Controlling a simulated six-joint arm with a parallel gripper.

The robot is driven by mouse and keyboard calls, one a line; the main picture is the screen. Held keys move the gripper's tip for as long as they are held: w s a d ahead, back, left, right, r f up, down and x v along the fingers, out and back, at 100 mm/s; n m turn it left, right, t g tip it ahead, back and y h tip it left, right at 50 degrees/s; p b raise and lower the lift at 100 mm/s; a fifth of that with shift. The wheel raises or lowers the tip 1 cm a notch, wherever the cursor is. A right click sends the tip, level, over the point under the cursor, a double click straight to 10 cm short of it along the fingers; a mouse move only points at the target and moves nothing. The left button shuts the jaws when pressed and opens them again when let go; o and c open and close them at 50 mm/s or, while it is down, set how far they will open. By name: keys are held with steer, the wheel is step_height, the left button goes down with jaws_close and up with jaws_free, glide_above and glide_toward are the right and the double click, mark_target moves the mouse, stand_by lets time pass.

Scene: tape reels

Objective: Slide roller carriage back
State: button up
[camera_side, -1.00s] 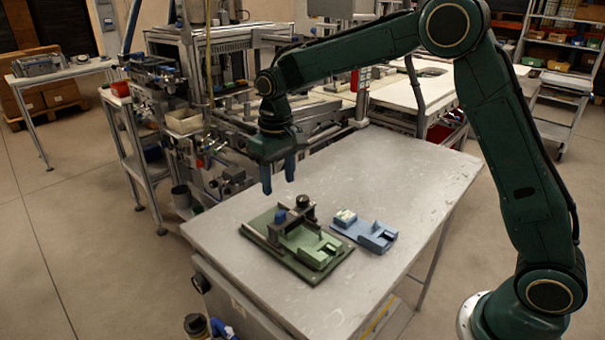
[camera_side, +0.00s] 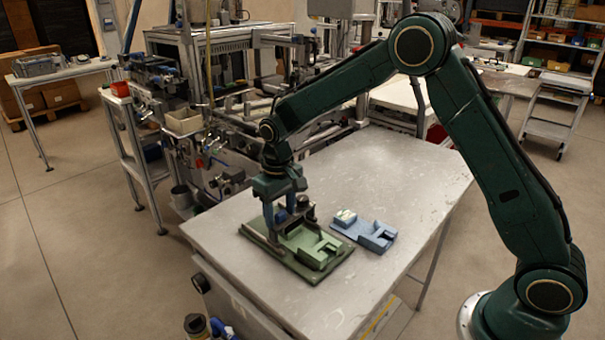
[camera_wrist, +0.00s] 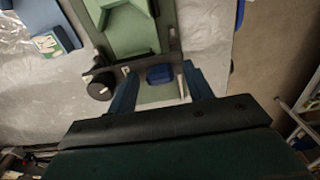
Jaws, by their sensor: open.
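The dark roller carriage (camera_wrist: 132,67) spans the green fixture (camera_side: 315,252), with a blue block (camera_wrist: 159,74) on it and a round black knob (camera_wrist: 101,86) at one end. My gripper (camera_side: 279,228) is lowered at the rear left end of the fixture. In the wrist view its two blue fingers (camera_wrist: 162,84) are apart, one on each side of the blue block, with visible gaps. I cannot tell how far down the fingertips reach beside the block. In the side view the fingers hide most of the carriage.
A blue fixture (camera_side: 375,237) with pale pieces (camera_side: 345,216) on it lies just right of the green one. The grey table (camera_side: 405,175) is clear behind and in front. A machine frame (camera_side: 215,125) stands close behind the table's left edge.

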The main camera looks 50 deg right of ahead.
jaws_close()
steer(key=w, duration=0.8)
steer(key=shift+w, duration=0.15)
stand_by(0.3)
steer(key=shift+r, duration=0.1)
jaws_free()
step_height(320, 180, up, 14)
stand_by(0.9)
